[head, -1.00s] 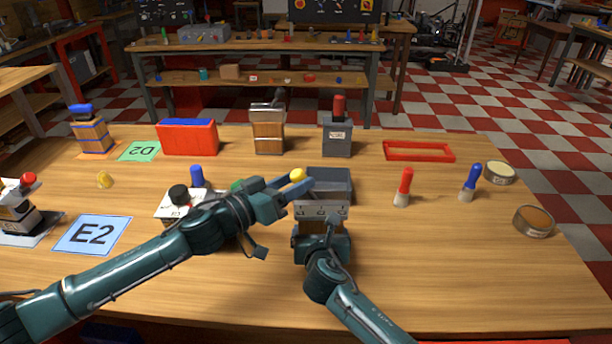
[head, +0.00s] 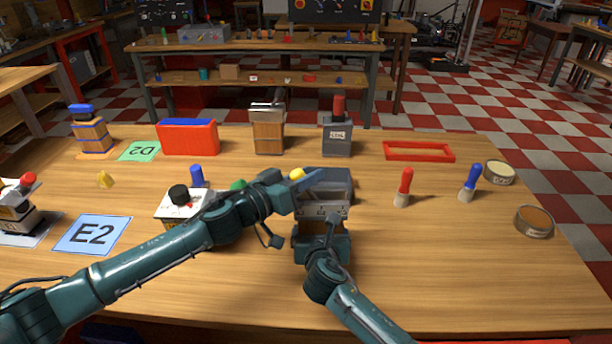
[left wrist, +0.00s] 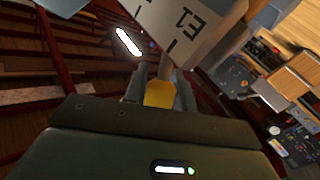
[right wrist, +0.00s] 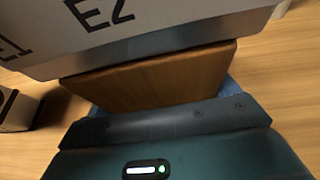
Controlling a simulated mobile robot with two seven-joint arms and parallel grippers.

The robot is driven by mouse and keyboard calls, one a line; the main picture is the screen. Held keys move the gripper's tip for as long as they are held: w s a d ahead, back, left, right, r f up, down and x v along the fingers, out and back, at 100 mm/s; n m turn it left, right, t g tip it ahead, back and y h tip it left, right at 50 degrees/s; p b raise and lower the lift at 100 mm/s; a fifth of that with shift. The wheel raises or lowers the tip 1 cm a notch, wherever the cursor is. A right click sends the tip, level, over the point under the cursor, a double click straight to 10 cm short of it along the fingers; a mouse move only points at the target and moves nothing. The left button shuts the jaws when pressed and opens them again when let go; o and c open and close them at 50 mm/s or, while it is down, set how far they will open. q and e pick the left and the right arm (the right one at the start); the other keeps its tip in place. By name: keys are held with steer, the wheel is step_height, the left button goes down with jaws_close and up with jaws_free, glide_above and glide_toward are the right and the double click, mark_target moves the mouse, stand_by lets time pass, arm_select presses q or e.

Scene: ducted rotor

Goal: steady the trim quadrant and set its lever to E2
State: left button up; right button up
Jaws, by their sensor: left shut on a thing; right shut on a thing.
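The trim quadrant (head: 338,183) is a grey box on a wooden base (right wrist: 150,78), standing mid-table. Its lever has a yellow knob (head: 297,174) at the box's left side in the head view. My left gripper (head: 285,190) is shut on this knob, which also shows between the fingers in the left wrist view (left wrist: 159,94). A face marked E1 (left wrist: 185,20) is close beyond it. My right gripper (head: 322,236) is shut on the wooden base from the near side. Above it, the right wrist view shows E2 (right wrist: 100,12) and a partly cut-off E1. The lever's exact mark is unclear.
A white box with a black knob (head: 180,203) stands just left, partly behind my left arm. A blue E2 card (head: 92,235) lies at left. A red-handled brush (head: 403,187) and a blue-handled brush (head: 470,183) stand right. The front right tabletop is clear.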

arm_select(q)
jaws_close()
steer(key=shift+d+r, duration=0.1)
steer(key=shift+d+r+m+g+y, duration=0.3)
steer(key=shift+d+m+g+y, duration=0.1)
steer(key=shift+d+m, duration=0.1)
steer(key=shift+d+r+m+g+y, duration=0.1)
steer(key=shift+d+m+g+y, duration=0.3)
steer(key=shift+d+m+y, duration=0.25)
steer(key=shift+w+d+m+g+y, duration=0.1)
steer(key=shift+d+m+g+y, duration=0.4)
steer(key=shift+d+y, duration=0.35)
steer(key=shift+a, duration=0.1)
